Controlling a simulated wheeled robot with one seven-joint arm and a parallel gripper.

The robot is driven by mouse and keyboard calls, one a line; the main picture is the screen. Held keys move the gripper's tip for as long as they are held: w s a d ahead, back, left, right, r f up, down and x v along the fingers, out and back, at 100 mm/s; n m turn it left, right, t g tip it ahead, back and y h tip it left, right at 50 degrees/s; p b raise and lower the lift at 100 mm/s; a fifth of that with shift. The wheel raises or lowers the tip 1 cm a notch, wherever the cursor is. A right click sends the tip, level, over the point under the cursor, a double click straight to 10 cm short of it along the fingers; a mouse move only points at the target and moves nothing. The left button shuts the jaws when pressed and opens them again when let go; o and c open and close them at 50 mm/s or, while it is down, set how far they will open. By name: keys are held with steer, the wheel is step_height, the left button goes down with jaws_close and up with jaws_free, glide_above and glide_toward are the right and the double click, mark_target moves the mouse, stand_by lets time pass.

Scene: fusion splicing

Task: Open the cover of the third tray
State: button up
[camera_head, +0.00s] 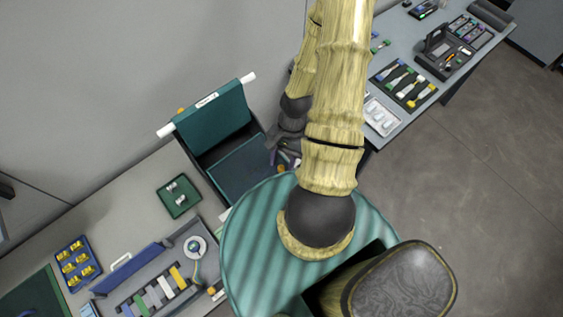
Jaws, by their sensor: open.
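A teal tray unit stands on the left bench, with a dark teal panel (240,168) lying low in it. A teal cover (212,120) stands raised and tilted at its back; a white bar runs along its top edge and sticks out at both ends. The small white label (207,99) on it is too small to read, so I cannot tell the tray's number. My gripper (276,153) is open at the right side of the unit, partly hidden behind my arm. I cannot tell whether it touches the unit.
A small green tray (179,196), a blue tray with yellow parts (77,263) and an open case with coloured tools (160,284) crowd the left bench. The right bench (405,35) holds tool trays. A grey wall is behind; floor is clear at right.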

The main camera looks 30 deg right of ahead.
steer(key=shift+s+a+f, duration=0.15)
steer(key=shift+f, duration=0.35)
jaws_close()
